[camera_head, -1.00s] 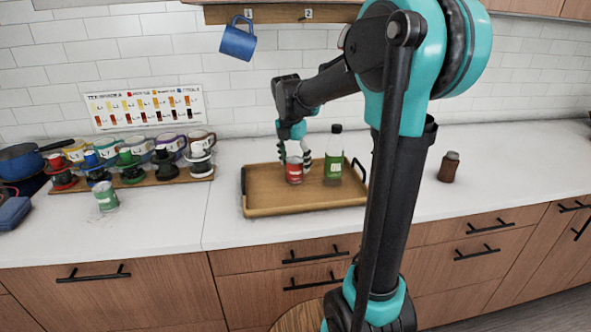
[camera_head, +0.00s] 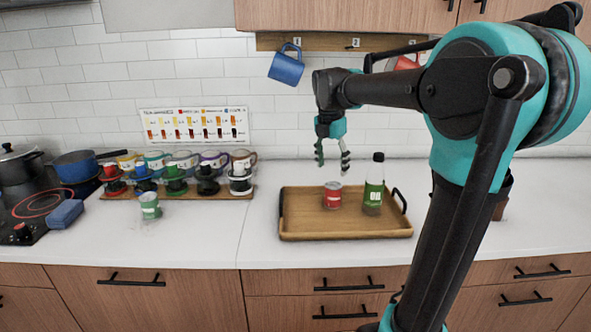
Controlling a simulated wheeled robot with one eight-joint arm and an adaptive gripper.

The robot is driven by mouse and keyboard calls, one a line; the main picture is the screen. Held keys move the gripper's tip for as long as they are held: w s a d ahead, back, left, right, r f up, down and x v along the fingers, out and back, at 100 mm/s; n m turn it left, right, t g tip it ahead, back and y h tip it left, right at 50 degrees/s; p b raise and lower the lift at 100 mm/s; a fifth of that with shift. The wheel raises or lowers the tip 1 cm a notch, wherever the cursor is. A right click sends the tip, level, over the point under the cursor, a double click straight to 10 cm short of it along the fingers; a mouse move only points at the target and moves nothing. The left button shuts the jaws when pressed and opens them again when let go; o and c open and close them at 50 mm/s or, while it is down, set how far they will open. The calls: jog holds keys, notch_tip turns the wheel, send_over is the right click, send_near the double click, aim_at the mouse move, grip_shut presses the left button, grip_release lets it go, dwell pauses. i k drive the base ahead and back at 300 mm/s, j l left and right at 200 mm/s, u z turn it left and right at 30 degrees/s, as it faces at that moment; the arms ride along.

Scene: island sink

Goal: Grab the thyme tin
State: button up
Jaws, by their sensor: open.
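A small green tin with a pale label (camera_head: 150,206) stands on the white counter at the left, in front of the row of cups. A red tin (camera_head: 332,195) stands on the wooden tray (camera_head: 300,234). The labels are too small to read, so I cannot tell which tin is the thyme. My gripper (camera_head: 333,161) is open and empty, pointing down above the tray and the red tin, well to the right of the green tin.
A green bottle with a black cap (camera_head: 373,186) stands right of the red tin. Several coloured drippers and mugs stand on a wooden board (camera_head: 220,192) behind the green tin. A blue mug (camera_head: 286,66) hangs above. Counter between green tin and tray is clear.

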aim_at(149, 201)
jog(key=u, duration=1.35)
jog(key=i+j, duration=0.15)
jog(key=j, duration=0.25)
jog(key=i+j+z, duration=0.1)
jog(key=j, duration=0.3)
jog(key=i+j, duration=0.1)
jog(key=j, duration=0.3)
jog(key=i+j+z, duration=0.1)
jog(key=j, duration=0.3)
